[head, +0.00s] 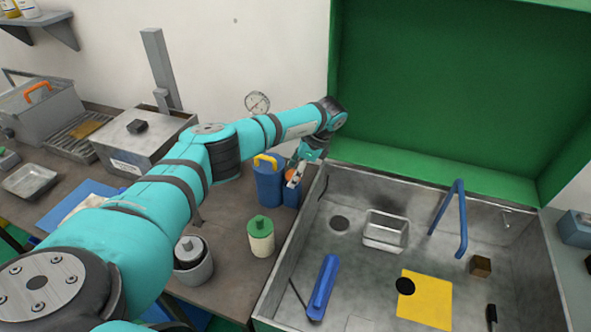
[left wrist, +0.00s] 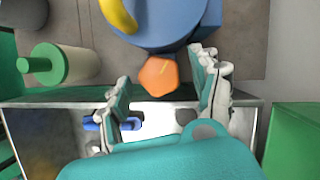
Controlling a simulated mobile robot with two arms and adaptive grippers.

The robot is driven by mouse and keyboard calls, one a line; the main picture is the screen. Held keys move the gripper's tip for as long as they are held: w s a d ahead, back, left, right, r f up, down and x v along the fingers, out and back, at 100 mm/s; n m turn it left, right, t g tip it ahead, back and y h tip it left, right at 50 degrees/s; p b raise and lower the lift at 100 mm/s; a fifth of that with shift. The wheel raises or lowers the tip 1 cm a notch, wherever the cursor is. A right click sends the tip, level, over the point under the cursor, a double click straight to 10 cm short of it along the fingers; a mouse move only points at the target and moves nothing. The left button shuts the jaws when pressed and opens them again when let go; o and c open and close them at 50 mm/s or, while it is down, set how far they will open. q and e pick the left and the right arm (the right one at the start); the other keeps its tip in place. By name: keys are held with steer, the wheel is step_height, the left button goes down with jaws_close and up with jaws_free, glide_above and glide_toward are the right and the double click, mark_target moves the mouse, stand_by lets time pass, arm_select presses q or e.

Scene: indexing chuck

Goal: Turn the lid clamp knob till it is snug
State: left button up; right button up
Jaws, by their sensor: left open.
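An orange faceted knob (left wrist: 158,75) shows in the left wrist view at the near side of a blue container (left wrist: 168,28) with a yellow handle (left wrist: 118,14). I take it for the lid clamp knob. In the head view the blue container (head: 268,186) stands on the bench beside the sink, and the knob is mostly hidden by my gripper. My left gripper (left wrist: 161,70) is open, with its fingers on either side of the knob and gaps showing on both sides. In the head view my left gripper (head: 293,180) points down at the container's right side. My right gripper is not in view.
A cream canister with a green lid (head: 260,237) and a grey pot (head: 192,262) stand on the bench nearby. The metal sink (head: 375,285) lies to the right, holding a small tray (head: 385,231) and a yellow sheet (head: 425,300). A green panel (head: 450,90) rises behind it.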

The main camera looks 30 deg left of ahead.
arm_select(q)
steer(key=c, duration=1.2)
steer(key=shift+o, duration=0.2)
